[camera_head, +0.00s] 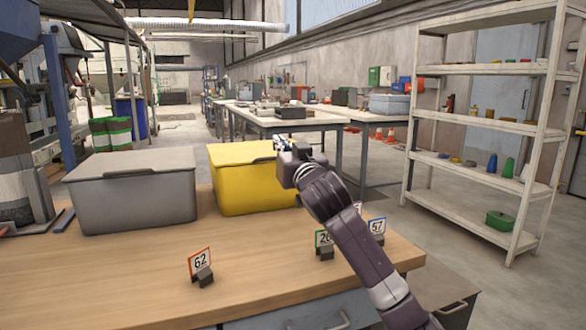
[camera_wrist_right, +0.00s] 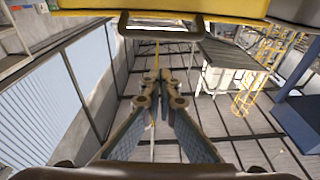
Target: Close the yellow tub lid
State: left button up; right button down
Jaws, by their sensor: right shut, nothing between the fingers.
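The yellow tub (camera_head: 245,190) stands on the wooden workbench, right of a grey tub. Its yellow lid (camera_head: 235,151) appears to lie flat across the top; I cannot tell whether it is fully seated. A dark handle shows at the lid's front edge. My right gripper (camera_head: 283,163) is at the tub's upper right corner and hides part of it. In the right wrist view the gripper (camera_wrist_right: 160,85) is shut and empty, with a dark handle (camera_wrist_right: 160,31) and a yellow edge (camera_wrist_right: 170,7) beyond its fingertips. My left gripper is not in view.
The grey lidded tub (camera_head: 135,195) stands close on the left. Number cards 62 (camera_head: 200,262), 26 (camera_head: 324,240) and 57 (camera_head: 377,226) stand on the workbench (camera_head: 110,275). Its front middle is otherwise clear. White shelves (camera_head: 480,125) stand at the right.

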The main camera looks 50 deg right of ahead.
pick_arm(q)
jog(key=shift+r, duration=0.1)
pick_arm(e)
jog(key=s+a+f, duration=0.4)
jog(key=s, duration=0.3)
jog(key=shift+s+f, duration=0.35)
jog(key=shift+f, duration=0.05)
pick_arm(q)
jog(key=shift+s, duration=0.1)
pick_arm(e)
jog(key=shift+a+f, duration=0.1)
